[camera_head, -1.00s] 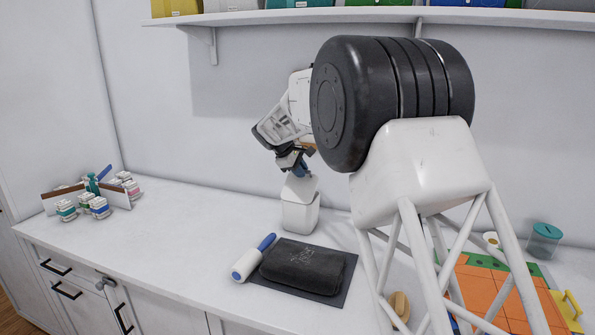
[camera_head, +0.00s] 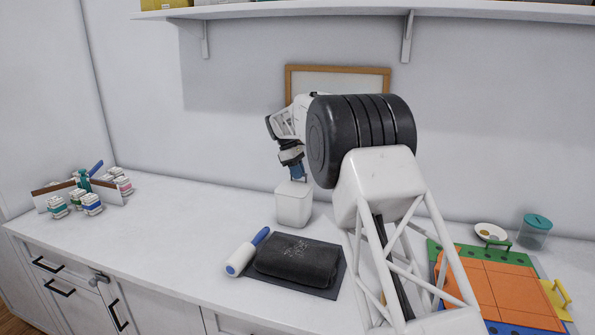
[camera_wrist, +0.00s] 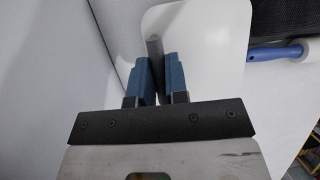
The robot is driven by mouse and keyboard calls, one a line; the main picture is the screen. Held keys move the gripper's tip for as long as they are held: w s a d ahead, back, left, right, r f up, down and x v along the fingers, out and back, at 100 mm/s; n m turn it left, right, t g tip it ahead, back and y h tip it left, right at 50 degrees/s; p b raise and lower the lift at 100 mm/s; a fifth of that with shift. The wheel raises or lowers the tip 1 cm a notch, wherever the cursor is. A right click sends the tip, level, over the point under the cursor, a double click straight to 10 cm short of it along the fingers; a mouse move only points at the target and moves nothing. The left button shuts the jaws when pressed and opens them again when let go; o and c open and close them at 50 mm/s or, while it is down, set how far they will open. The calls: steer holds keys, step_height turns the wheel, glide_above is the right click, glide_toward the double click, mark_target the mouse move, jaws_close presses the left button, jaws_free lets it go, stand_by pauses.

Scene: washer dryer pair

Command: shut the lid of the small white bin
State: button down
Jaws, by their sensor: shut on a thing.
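The small white bin (camera_head: 293,209) stands on the counter behind the dark folded cloth. Its lid (camera_head: 294,187) now lies level over the bin's top, with no clear gap visible in the head view. In the wrist view the white lid (camera_wrist: 210,45) fills the upper middle. My gripper (camera_head: 296,178) is right above the lid, pointing down. In the wrist view its blue fingers (camera_wrist: 159,72) are close together around a narrow grey piece at the lid's left edge. Whether that piece is part of the lid is hard to tell.
A lint roller (camera_head: 246,252) and the dark folded cloth (camera_head: 298,262) on a mat lie in front of the bin. Bottles (camera_head: 85,195) stand far left. An orange and green board (camera_head: 500,290), a small dish (camera_head: 490,232) and a teal-lidded jar (camera_head: 536,232) are at right.

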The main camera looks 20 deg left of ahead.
steer(key=shift+w+f, duration=0.1)
steer(key=shift+f, duration=0.2)
steer(key=c, duration=1.1)
jaws_free()
steer(key=shift+r, duration=0.1)
steer(key=shift+v, duration=3.85)
steer(key=shift+d, duration=0.15)
